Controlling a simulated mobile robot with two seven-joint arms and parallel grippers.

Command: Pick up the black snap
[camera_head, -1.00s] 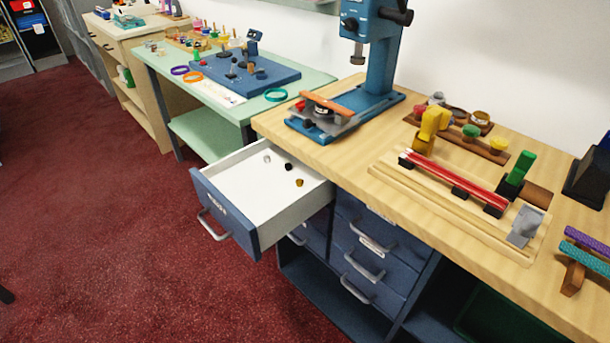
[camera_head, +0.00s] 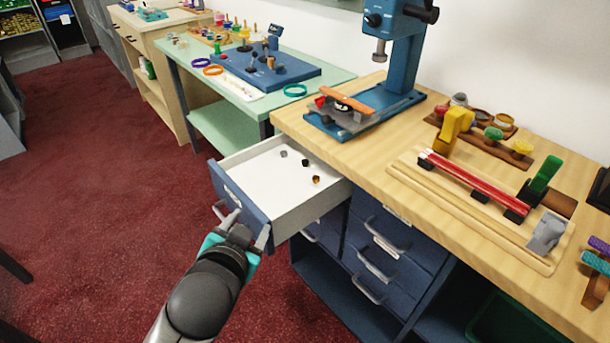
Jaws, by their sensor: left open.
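The black snap (camera_head: 305,162) lies on the white floor of the open drawer (camera_head: 270,176), in a loose row between a grey snap (camera_head: 283,154) and a brass-coloured snap (camera_head: 316,179). My left gripper (camera_head: 247,229) has come in from the bottom of the view and is in front of the drawer's blue front panel, near its handle. Its two fingers are apart with nothing seen between them. It is outside the drawer, apart from the snaps. My right gripper does not show.
The drawer's walls and blue front (camera_head: 239,200) stand around the snaps. A wooden worktop (camera_head: 350,162) with a blue press (camera_head: 390,60) is beside and above the drawer. Closed drawers (camera_head: 378,240) are below. Red carpet (camera_head: 110,200) is free at the left.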

